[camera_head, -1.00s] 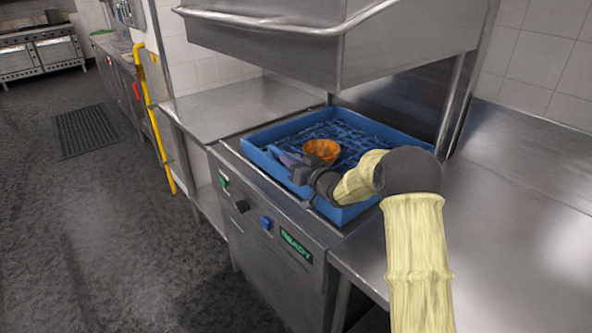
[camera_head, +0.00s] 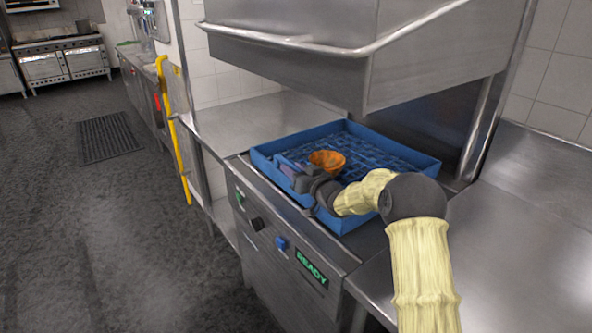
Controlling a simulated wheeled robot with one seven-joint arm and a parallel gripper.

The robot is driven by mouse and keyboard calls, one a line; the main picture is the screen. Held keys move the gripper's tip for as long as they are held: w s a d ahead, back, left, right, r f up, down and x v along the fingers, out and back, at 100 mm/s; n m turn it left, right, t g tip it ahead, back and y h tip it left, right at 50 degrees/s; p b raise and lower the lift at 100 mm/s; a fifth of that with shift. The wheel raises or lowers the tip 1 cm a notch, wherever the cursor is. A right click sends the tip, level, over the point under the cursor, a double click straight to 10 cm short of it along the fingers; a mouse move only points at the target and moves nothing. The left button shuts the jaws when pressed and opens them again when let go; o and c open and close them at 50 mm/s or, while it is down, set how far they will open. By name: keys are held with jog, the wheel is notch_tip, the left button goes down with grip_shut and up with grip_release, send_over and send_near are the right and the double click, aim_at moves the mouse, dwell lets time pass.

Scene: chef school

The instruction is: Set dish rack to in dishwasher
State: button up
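The blue dish rack (camera_head: 412,157) sits on the bed of the dishwasher (camera_head: 290,262), under its raised steel hood (camera_head: 300,50). An orange bowl (camera_head: 327,161) is in the rack, toward its left part. My gripper (camera_head: 285,169) is at the rack's near left wall, with my arm reaching in from the right. The wrist and the rack wall hide the fingertips, so I cannot tell whether they are shut on the rack's edge.
A steel counter (camera_head: 520,235) lies to the right of the dishwasher and another steel counter (camera_head: 255,118) to the left. A yellow pole (camera_head: 174,130) stands left of it. The dark floor at left is open, with a black mat (camera_head: 108,138) and ovens (camera_head: 62,62) farther back.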

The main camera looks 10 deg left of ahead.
jog(key=b+v, duration=0.1)
jog(key=v, duration=1.5)
jog(key=shift+s+d+b, duration=0.1)
jog(key=shift+d+b, duration=0.1)
jog(key=shift+b, duration=0.2)
jog(key=shift+s+d, duration=0.3)
jog(key=shift+s, duration=0.2)
